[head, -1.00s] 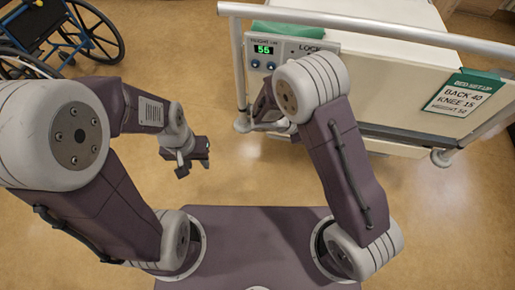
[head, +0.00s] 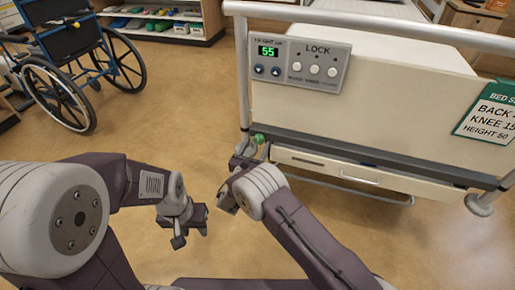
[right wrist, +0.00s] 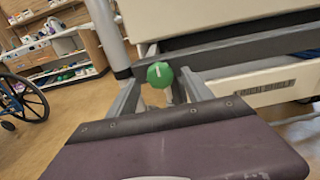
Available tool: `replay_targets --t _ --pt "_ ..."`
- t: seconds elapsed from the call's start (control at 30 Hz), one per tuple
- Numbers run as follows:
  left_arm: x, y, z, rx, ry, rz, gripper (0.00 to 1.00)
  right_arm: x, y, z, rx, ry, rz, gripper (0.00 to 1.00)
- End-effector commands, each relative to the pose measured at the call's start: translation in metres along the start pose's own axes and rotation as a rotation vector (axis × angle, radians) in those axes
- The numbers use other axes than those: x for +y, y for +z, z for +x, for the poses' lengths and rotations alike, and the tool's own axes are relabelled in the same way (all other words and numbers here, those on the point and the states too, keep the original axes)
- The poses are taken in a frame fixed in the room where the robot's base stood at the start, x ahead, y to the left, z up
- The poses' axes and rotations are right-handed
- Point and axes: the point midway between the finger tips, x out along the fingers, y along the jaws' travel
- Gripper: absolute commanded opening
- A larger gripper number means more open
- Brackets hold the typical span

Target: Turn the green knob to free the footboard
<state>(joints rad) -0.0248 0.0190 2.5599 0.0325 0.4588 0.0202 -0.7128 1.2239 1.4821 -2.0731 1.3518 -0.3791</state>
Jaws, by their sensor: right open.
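The green knob (head: 259,138) is at the lower left corner of the footboard (head: 350,110), beside the bed post. In the right wrist view the knob (right wrist: 160,75) has a white mark on its face and appears between the two grey fingers. My right gripper (head: 248,152) is open at the knob; I cannot tell whether either finger touches it. The footboard stands upright on the bed end. My left gripper (head: 190,218) hangs over bare floor, away from the bed; its jaw opening is unclear.
A lock panel (head: 300,65) on the footboard reads 55. A green and white setup card (head: 490,110) hangs at right. A blue wheelchair (head: 80,60) and a stocked shelf (head: 160,20) stand at the left. The floor between them and the bed is clear.

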Motion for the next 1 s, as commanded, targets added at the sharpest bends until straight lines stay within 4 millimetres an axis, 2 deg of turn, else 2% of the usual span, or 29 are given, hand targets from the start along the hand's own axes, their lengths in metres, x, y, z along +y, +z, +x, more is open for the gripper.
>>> replay_targets --t 0.03,0.13,0.4,0.47,0.6,0.63,1.0 --pt "0.000 0.001 0.008 0.000 0.000 0.000 0.36 0.000 -0.004 0.007 0.000 -0.001 0.002 0.59" --pt "0.000 0.001 0.010 0.000 0.000 0.000 0.36 0.000 -0.001 0.016 0.000 -0.001 0.002 0.59" --pt "0.000 0.001 0.009 0.000 0.000 0.000 0.36 0.000 0.001 0.019 0.001 0.000 0.000 0.59" --pt "0.000 0.001 0.009 0.000 0.000 0.000 0.36 0.000 0.001 0.019 0.001 0.000 0.000 0.45" --pt "0.000 0.001 0.009 0.000 0.000 0.000 0.36 0.000 0.001 0.018 0.001 0.000 0.000 0.06" --pt "0.000 0.001 0.009 0.000 0.000 0.000 0.36 0.000 0.001 0.018 0.001 0.000 0.000 0.00" --pt "0.000 0.000 0.002 0.000 0.000 0.000 0.36 0.000 0.001 0.018 0.003 0.000 -0.075 0.00"
